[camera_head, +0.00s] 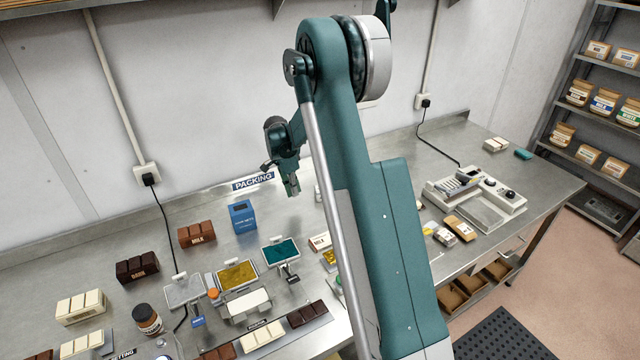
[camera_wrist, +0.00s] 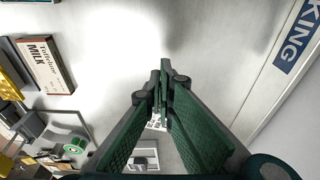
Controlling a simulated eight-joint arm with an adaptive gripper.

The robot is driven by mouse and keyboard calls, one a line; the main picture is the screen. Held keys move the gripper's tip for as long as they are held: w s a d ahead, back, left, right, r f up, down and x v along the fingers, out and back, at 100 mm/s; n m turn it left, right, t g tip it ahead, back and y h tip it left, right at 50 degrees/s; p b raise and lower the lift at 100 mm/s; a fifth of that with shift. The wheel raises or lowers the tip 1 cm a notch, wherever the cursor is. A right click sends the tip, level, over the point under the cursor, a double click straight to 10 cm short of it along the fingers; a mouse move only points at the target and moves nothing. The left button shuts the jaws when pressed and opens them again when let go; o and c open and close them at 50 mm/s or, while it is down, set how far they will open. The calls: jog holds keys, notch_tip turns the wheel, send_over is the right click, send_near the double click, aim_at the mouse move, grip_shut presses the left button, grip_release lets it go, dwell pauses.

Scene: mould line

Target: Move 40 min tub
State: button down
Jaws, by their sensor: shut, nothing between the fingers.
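My gripper (camera_head: 293,188) is held above the steel bench, in front of the PACKING label, with its fingers pointing down. In the wrist view its green fingers (camera_wrist: 161,88) are closed together with nothing between them. I cannot make out a "40 min" label on any thing in either view. My arm hides part of the bench's middle.
A blue box (camera_head: 242,217), chocolate blocks (camera_head: 197,235) and trays with yellow (camera_head: 237,275) and teal (camera_head: 281,251) contents stand on the bench. In the wrist view a MILK box (camera_wrist: 45,66) lies at upper left. A weighing-type device (camera_head: 475,198) stands right; shelves (camera_head: 590,130) hold several jars.

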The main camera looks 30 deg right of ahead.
aim_at(320, 189)
jog(key=shift+d, duration=0.1)
jog(key=d+p, duration=0.1)
jog(key=d, duration=1.1)
jog(key=shift+f, duration=0.1)
jog(key=shift+a+f, duration=0.15)
jog(key=shift+f, duration=0.45)
jog(key=shift+b, duration=0.35)
jog(key=shift+s+f, duration=0.15)
jog(key=shift+a, duration=0.2)
jog(key=a+b, duration=0.5)
jog(key=a, duration=1.5)
jog(key=shift+a, duration=0.15)
